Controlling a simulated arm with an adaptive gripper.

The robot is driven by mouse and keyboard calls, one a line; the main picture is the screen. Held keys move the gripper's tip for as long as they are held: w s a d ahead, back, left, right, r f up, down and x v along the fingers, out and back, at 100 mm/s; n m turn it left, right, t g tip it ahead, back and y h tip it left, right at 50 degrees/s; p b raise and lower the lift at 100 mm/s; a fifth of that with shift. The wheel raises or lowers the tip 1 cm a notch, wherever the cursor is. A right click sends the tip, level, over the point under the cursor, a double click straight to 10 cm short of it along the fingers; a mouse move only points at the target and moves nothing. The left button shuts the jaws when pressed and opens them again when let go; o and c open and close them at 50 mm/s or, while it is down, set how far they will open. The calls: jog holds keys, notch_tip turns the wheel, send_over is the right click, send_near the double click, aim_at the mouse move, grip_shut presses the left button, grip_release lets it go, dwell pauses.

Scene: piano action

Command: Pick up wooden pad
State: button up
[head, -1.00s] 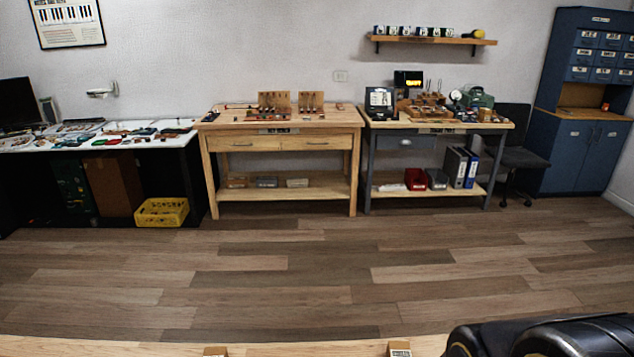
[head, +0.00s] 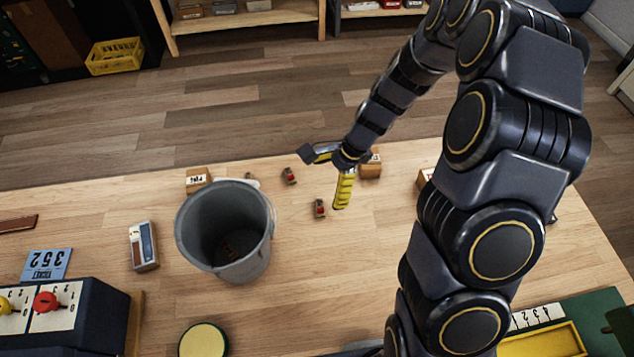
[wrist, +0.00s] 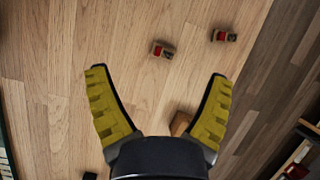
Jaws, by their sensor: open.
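Two small wooden blocks with red faces lie on the table, one farther back (head: 289,176) and one nearer (head: 320,208). They also show in the wrist view, one just beyond the space between the fingertips (wrist: 162,49) and one to its upper right (wrist: 224,36). I cannot tell whether either is the wooden pad. My gripper (wrist: 158,74) has its yellow ribbed fingers spread wide, with nothing between them. In the head view, my gripper (head: 342,190) is just right of the nearer block, apparently above the table; one finger is mostly hidden there.
A grey bucket (head: 226,228) stands left of the blocks. Small cardboard boxes are at the back left (head: 198,179) and behind my gripper (head: 371,167). A blue-and-brown box (head: 143,246) lies left of the bucket. The wood right of the bucket is mostly clear.

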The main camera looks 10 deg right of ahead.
aim_at(320, 204)
jog(key=f+m, duration=0.1)
jog(key=w+d+f+m, duration=0.1)
jog(key=f, duration=0.2)
jog(key=shift+w+d+f+m, duration=0.25)
jog(key=shift+d+f+m, duration=0.1)
jog(key=shift+f+m, duration=0.05)
jog(key=x, duration=0.7)
jog(key=shift+w+a+f, duration=0.15)
jog(key=shift+w+f, duration=0.05)
jog(key=shift+f, duration=0.2)
jog(key=shift+c, duration=0.2)
jog(key=c, duration=0.9)
